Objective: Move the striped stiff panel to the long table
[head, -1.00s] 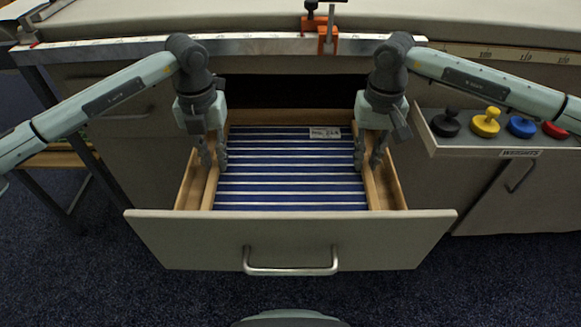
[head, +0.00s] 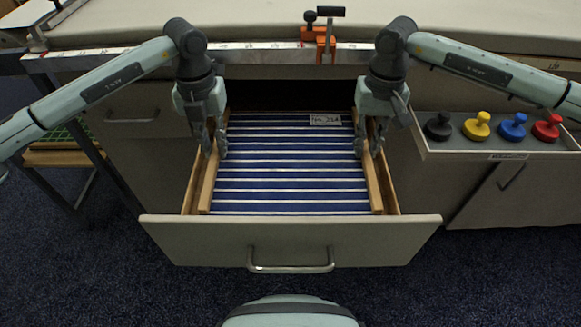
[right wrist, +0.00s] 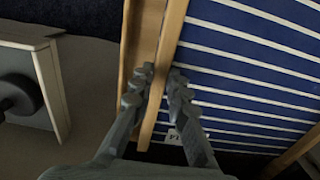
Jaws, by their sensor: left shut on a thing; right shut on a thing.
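The striped stiff panel (head: 290,180), blue with pale stripes and wooden strips along both sides, lies level over the open drawer (head: 290,241). It seems slightly raised inside the drawer; the exact gap underneath is hidden. A small white label (head: 325,119) is at its far edge. My left gripper (head: 214,148) is shut on the left wooden strip. My right gripper (head: 369,148) is shut on the right strip. In the right wrist view, the right gripper (right wrist: 160,82) has one finger on each side of the strip beside the blue panel (right wrist: 245,75).
The long table (head: 260,27) is behind and above the drawer, with a metal rule (head: 260,53) along its front edge and an orange clamp (head: 320,42) there. Several coloured weights stand on a tray (head: 470,150) at right. The tabletop's middle looks clear.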

